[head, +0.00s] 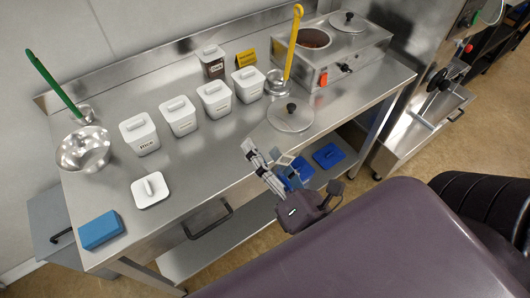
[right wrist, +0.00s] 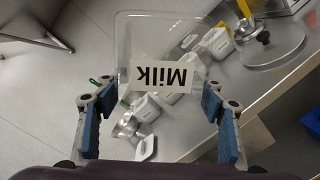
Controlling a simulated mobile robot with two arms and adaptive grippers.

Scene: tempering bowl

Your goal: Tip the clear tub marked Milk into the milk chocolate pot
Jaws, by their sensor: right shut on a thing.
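My right gripper (head: 268,172) is in front of the table's front edge. In the right wrist view its blue-padded fingers (right wrist: 155,118) stand on either side of a clear tub (right wrist: 150,35), and they are shut on it. The tub's white label reads Milk, upside down in that view. In the head view the tub is hard to make out by the gripper. A steel warmer (head: 335,62) stands at the table's back right. It has an open well (head: 313,38) with reddish-brown contents and a second, lidded well (head: 348,20). I cannot read which is milk chocolate. My left gripper is not in view.
A loose round lid (head: 290,116) and a yellow-handled ladle (head: 292,45) are before the warmer. A steel bowl (head: 84,150), white lid (head: 150,190) and blue block (head: 100,230) are left.

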